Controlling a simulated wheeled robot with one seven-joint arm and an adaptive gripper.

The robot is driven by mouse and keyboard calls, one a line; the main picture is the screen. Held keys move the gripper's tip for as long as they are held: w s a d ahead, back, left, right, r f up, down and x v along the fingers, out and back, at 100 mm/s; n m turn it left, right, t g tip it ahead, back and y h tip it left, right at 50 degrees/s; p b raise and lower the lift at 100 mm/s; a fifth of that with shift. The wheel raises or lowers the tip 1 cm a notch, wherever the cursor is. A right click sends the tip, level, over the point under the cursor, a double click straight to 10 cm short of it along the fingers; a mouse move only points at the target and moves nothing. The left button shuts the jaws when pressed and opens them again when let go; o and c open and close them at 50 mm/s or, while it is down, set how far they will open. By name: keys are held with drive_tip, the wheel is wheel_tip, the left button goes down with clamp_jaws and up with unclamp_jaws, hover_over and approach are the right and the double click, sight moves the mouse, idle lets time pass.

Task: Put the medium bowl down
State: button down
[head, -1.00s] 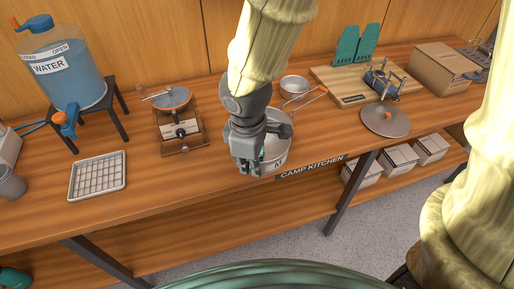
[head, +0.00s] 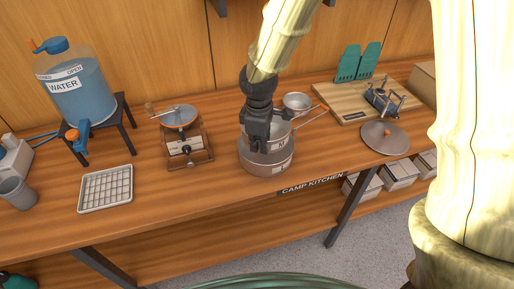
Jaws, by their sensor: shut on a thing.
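The medium bowl (head: 283,143) is a grey metal bowl with an M label, in the head view at the middle of the counter. My gripper (head: 257,147) is shut on its near left side and hides part of it. A wider grey bowl (head: 262,167) stands on the counter directly below. The medium bowl's lower part is at or inside the wider bowl's rim. I cannot tell whether it rests on the bottom.
A wire-grid tray (head: 106,188) and water jug (head: 76,88) stand further left. The counter's front edge is close.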

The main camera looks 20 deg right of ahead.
drive_tip(key=shift+w+d+f, duration=0.1)
drive_tip(key=shift+w+d, duration=0.2)
drive_tip(key=shift+w, duration=0.05)
wheel_tip(320, 180, down, 3)
drive_tip(key=shift+w+a+f+p, duration=0.1)
drive_tip(key=shift+p, duration=0.7)
drive_tip(key=shift+f, duration=0.1)
drive_tip(key=shift+f, duration=0.6)
drive_tip(key=c, duration=1.6)
unclamp_jaws()
